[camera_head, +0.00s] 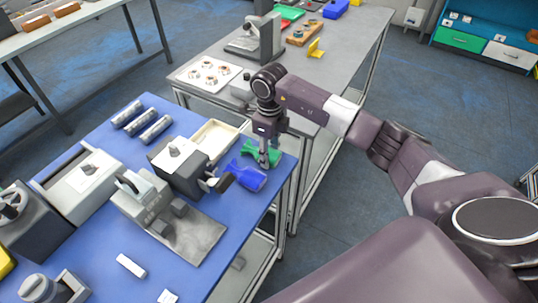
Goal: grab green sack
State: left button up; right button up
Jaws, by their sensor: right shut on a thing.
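The green sack (250,149) lies at the right edge of the blue-topped table (241,223), with green showing on both sides of my fingers. My right gripper (264,161) points down from above and is shut on the green sack, hiding its middle. A blue sack (248,177) lies right in front of it, close to the fingertips. My left gripper is not in view.
A machine with a dark handle (180,167) and a cream tray (214,138) stand left of the sacks. A grey table (222,59) with a white tray of round parts (208,73) stands behind. Open floor lies to the right.

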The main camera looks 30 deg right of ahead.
notch_tip(320, 180, up, 14)
jog(key=b, duration=0.4)
notch_tip(320, 180, up, 6)
send_over(270, 154)
jog(key=shift+w, duration=0.1)
